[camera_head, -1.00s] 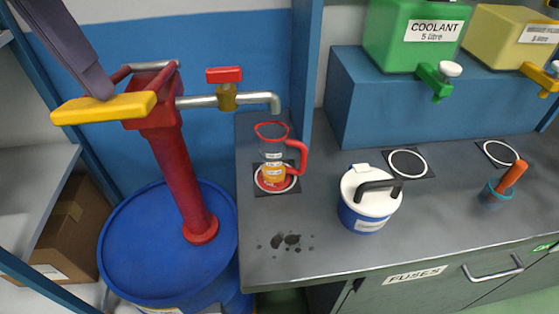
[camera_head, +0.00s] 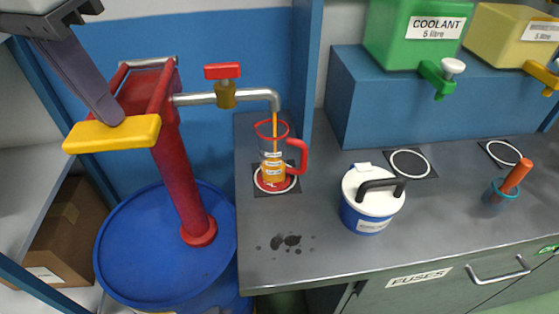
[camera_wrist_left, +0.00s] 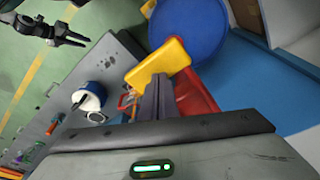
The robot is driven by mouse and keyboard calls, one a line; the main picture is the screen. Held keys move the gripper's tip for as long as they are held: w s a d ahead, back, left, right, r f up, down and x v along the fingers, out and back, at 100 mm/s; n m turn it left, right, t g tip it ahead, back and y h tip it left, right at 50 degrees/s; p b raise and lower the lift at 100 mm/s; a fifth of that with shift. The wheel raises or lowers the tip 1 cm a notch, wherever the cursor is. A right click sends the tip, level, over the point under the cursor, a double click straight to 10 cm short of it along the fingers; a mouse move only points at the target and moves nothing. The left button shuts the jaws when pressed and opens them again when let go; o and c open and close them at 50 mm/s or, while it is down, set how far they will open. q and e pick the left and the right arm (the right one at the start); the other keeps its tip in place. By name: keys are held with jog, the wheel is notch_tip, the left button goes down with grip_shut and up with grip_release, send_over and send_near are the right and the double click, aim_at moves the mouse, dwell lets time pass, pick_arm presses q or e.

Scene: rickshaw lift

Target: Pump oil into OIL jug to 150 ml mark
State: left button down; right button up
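The red oil pump (camera_head: 182,180) stands on a blue drum, with a yellow handle grip (camera_head: 112,134) at the left. The spout (camera_head: 262,96) has a red-topped valve (camera_head: 223,72). An orange stream falls from it into the clear OIL jug (camera_head: 272,155), which has a red rim and handle. Orange oil fills the jug's lower part; the marks are too small to read. My left gripper (camera_head: 108,118) has its fingers together, tips down on the yellow grip, which also shows in the left wrist view (camera_wrist_left: 158,62). My right gripper (camera_wrist_left: 76,39) is empty, fingers apart, away from the pump.
A white-lidded blue canister (camera_head: 371,200) stands right of the jug on the grey counter (camera_head: 330,250). Green coolant (camera_head: 415,35) and yellow (camera_head: 512,40) tanks stand behind on a blue shelf. A blue post (camera_head: 306,70) rises behind the jug. Dark spots lie before the jug.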

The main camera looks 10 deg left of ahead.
aim_at(115, 135)
pick_arm(q)
jog(key=shift+s+b+x, duration=0.25)
jog(key=shift+b+x, duration=0.2)
jog(key=shift+x, duration=0.75)
jog(key=shift+s+b+x, duration=0.25)
jog(key=shift+b+x, duration=0.2)
jog(key=shift+x, duration=0.8)
jog(key=p+v, duration=0.1)
jog(key=p, duration=0.1)
jog(key=p+v, duration=0.2)
jog(key=shift+w+r, duration=0.2)
jog(key=shift+r, duration=0.35)
jog(key=shift+w+v, duration=0.2)
jog(key=shift+v, duration=0.85)
jog(key=shift+w+v, duration=0.25)
jog(key=shift+v, duration=0.8)
jog(key=shift+w+v, duration=0.2)
jog(key=shift+v, duration=0.85)
jog(key=shift+w+d+r, duration=0.1)
jog(key=shift+r, duration=0.05)
